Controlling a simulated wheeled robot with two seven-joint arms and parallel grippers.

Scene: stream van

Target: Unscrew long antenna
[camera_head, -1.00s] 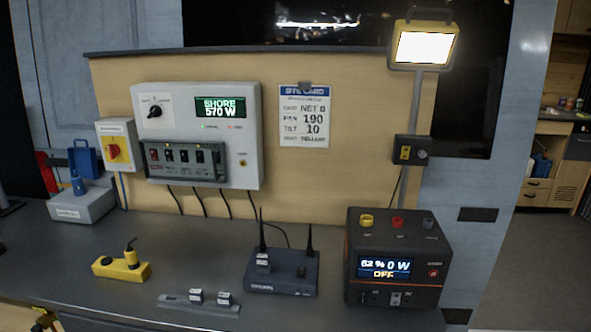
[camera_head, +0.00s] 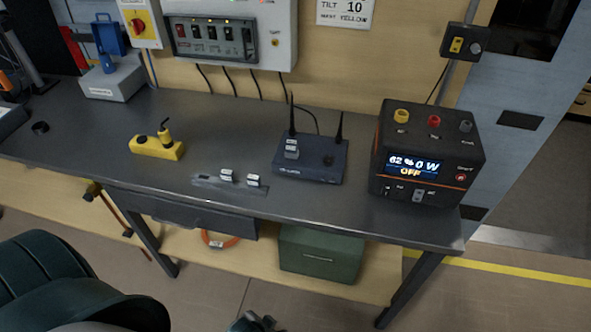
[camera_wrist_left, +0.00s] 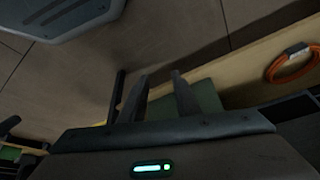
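The dark blue router box (camera_head: 312,172) stands on the workbench in the head view. A thin long antenna (camera_head: 291,116) rises upright at its back left, and a shorter antenna (camera_head: 339,128) rises at its back right. A small light-labelled part sits on the router in front of the long antenna. In the left wrist view my left gripper (camera_wrist_left: 158,85) has its two fingers apart with nothing visible between them, with the floor and a green crate behind. A dark gripper-like end (camera_head: 255,322) shows at the bottom edge of the head view; I cannot tell which arm it belongs to.
A flat grey tray (camera_head: 215,186) with two small labelled parts lies left of the router. The black power station (camera_head: 428,150) stands close on the right, a yellow device (camera_head: 157,147) further left. Under the bench (camera_head: 80,135) are a green crate (camera_head: 320,256) and an orange cable coil (camera_head: 219,242).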

